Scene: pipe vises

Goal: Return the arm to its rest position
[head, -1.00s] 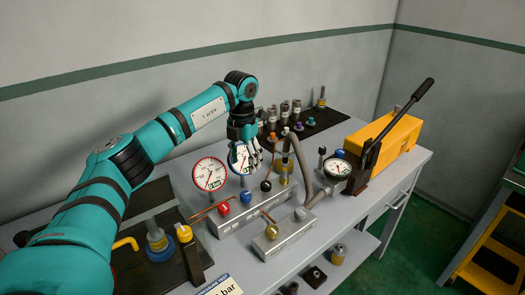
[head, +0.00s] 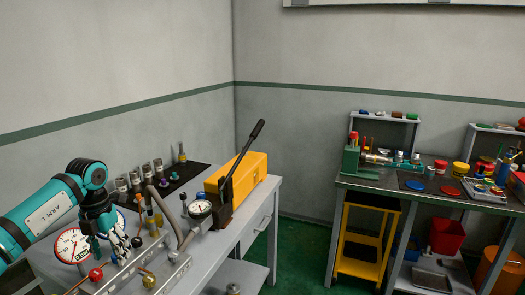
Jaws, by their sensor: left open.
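My left arm comes in from the left edge in the head view, its teal links bent down at the wrist. My left gripper (head: 122,240) is open, pointing down over the gauge manifold on the grey bench (head: 258,205). It is close to the round pressure gauge with a red rim (head: 72,245) and the valve knobs, and partly covers a second gauge behind it. I cannot tell whether its fingers touch anything. No object shows between the fingers. My right gripper is not in view.
A yellow hand pump (head: 246,172) with a raised black lever stands right of the manifold, linked by a grey hose. Several fittings (head: 146,172) stand on a black mat behind. A second bench (head: 395,188) with a yellow step stool (head: 362,240) is at right. Green floor between is clear.

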